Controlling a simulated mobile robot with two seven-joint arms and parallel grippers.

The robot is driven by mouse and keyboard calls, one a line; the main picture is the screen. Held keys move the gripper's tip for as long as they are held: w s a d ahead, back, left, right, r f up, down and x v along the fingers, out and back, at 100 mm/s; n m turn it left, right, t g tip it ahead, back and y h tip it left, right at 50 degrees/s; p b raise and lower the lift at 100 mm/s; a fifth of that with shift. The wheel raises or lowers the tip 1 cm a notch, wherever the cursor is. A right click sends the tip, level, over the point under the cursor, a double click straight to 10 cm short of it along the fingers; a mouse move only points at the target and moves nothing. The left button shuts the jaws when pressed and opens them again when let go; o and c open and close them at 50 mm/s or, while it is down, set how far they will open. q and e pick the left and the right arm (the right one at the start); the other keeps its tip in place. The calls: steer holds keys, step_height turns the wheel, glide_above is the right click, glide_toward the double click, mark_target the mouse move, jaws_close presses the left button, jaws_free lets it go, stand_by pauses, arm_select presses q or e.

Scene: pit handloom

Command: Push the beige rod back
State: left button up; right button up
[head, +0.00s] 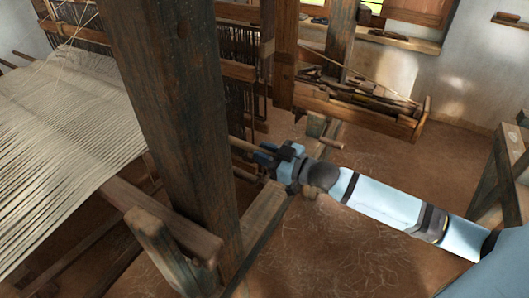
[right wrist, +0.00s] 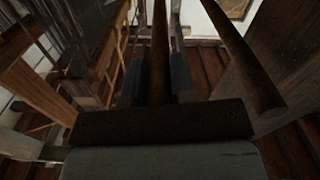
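My right gripper (head: 267,155) reaches in from the right, beside the thick dark post of the loom. A light brown rod (head: 240,145) runs from behind the post toward its fingers. In the right wrist view, a rod (right wrist: 160,50) lies between the two fingers (right wrist: 159,82), lengthwise along them. The fingers stand apart on either side of it; whether they press on it is too dark to tell. A second thicker rod (right wrist: 245,58) slants past on the right, outside the fingers. The rods look brown in the shade. My left gripper is not in view.
The thick loom post (head: 175,120) hides part of the loom beside the gripper. White warp threads (head: 65,140) stretch at the left. A wooden trough of tools (head: 355,105) stands at the back. The floor (head: 340,245) in front of my right arm is clear.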

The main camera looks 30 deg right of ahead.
jaws_close()
steer(key=s+a+p, duration=0.1)
steer(key=s+a, duration=0.1)
steer(key=a, duration=0.1)
steer(key=shift+s+a+f+p, duration=0.1)
steer(key=shift+a+p, duration=0.2)
steer(key=shift+p, duration=0.1)
steer(key=o, duration=0.8)
jaws_free()
steer(key=shift+a, duration=0.15)
